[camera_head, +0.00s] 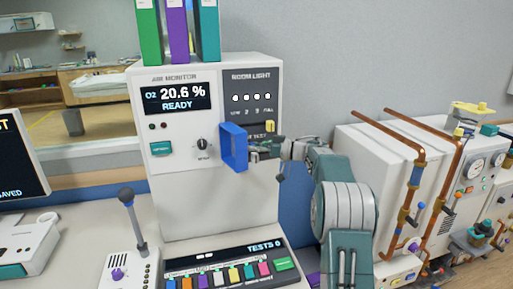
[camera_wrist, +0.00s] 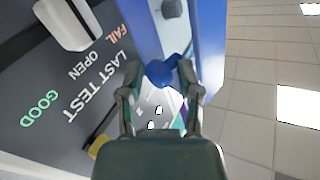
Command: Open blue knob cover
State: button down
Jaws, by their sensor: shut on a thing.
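The blue cover (camera_head: 233,147) stands out from the front of the white air monitor cabinet (camera_head: 205,195), angled away from the dark panel. In the wrist view the cover (camera_wrist: 207,45) runs down beside the panel, and its round blue knob (camera_wrist: 160,73) sits between my fingertips. My gripper (camera_head: 254,149) is shut on this knob, at the cover's right side in the head view. The wrist view shows the dark panel (camera_wrist: 60,75) with "LAST TEST", "GOOD", "OPEN" and "FAIL", and a white handle-like part (camera_wrist: 68,22). My gripper hides part of the panel in the head view.
A joystick (camera_head: 127,200) and a row of coloured buttons (camera_head: 217,275) lie below the cabinet. Coloured binders (camera_head: 178,30) stand on top. Copper pipes (camera_head: 415,180) and white machines are at right. A yellow part (camera_head: 270,127) is close above my gripper.

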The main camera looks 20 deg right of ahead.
jog(key=shift+w+a+r, duration=0.2)
jog(key=shift+w+a, duration=0.1)
jog(key=shift+w, duration=0.1)
jog(key=shift+c, duration=2)
grip_release()
jog(key=shift+w+d+f, duration=0.1)
jog(key=shift+w+f, duration=0.05)
jog(key=shift+f, duration=0.1)
jog(key=shift+s+d, duration=0.25)
jog(key=shift+s, duration=0.1)
jog(key=v, duration=1.1)
jog(key=shift+d, duration=0.25)
